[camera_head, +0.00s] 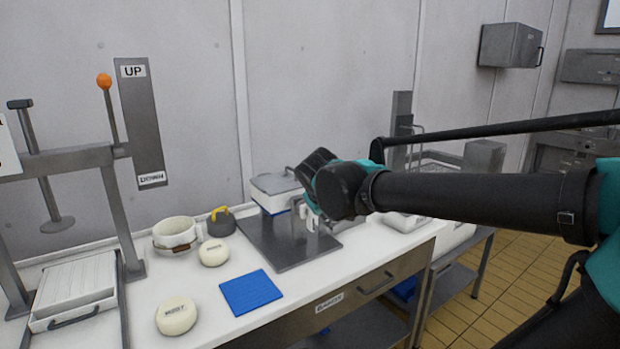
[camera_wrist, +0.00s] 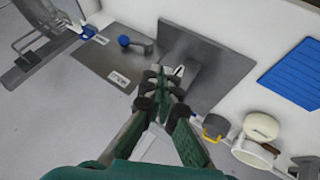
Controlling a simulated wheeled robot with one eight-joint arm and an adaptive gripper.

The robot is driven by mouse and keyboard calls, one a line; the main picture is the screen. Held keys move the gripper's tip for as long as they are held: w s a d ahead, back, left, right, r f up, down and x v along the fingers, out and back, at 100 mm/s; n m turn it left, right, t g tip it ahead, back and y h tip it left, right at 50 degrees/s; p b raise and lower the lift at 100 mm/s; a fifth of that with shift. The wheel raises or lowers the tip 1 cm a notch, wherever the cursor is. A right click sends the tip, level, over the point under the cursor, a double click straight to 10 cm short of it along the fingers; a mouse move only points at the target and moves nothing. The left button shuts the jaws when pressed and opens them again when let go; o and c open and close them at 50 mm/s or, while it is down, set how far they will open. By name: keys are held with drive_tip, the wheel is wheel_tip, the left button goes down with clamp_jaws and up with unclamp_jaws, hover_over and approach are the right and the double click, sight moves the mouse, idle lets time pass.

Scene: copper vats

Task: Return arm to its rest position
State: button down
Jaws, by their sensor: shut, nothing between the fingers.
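My gripper (camera_head: 308,222) is at the end of my arm, which reaches in from the right in the head view. It is above the grey plate (camera_head: 268,246) on the white counter, beside a white box-like device (camera_head: 276,187). In the wrist view my gripper (camera_wrist: 167,75) shows green fingers with dark joints, closed together and empty, over the grey metal plate (camera_wrist: 228,72). My arm is stretched out across the counter's right part and hides some of what lies behind it.
Two pale cheese rounds (camera_head: 176,315), a blue mat (camera_head: 250,291), a white pot (camera_head: 175,233) and a yellow-handled weight (camera_head: 221,222) lie on the counter (camera_head: 215,320). A lever press with an orange knob (camera_head: 104,80) stands left. Tiled floor (camera_head: 500,300) is open at right.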

drive_tip(key=s+d+f+m+g, duration=0.1)
drive_tip(key=s+d+f, duration=0.3)
drive_tip(key=f, duration=0.4)
drive_tip(key=s+d+f+m+g+y, duration=0.1)
drive_tip(key=s+d+f+m, duration=0.2)
drive_tip(key=s+d+f, duration=0.2)
drive_tip(key=s+d+f+m+g, duration=0.2)
drive_tip(key=s+d+f, duration=0.3)
drive_tip(key=s+f, duration=0.3)
wheel_tip(320, 180, down, 3)
drive_tip(key=shift+s+d+r, duration=0.1)
drive_tip(key=shift+s+d, duration=0.05)
drive_tip(key=shift+s, duration=0.05)
